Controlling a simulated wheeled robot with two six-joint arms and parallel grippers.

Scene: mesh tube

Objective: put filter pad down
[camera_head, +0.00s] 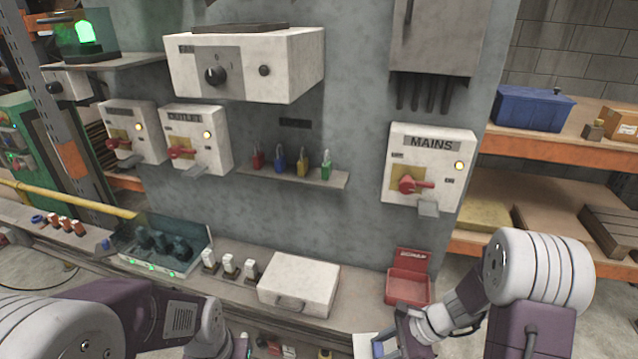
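A pale flat piece (365,345), possibly the filter pad, shows at the bottom edge, cut off by the frame. My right gripper (388,346) is right beside it, low in front of the bench. Its fingers are partly cut off, so I cannot tell whether they grip the piece. My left gripper (240,348) is at the bottom edge, left of the pale piece and apart from it. Only a small part of its tip shows, and its opening is hidden.
On the bench (235,290) stand a white case (299,284), a red open bin (408,287) and a tray of dark items (165,250). A MAINS switch box (430,165) and a padlock shelf (292,178) are on the wall. Small items (275,347) lie at the bottom.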

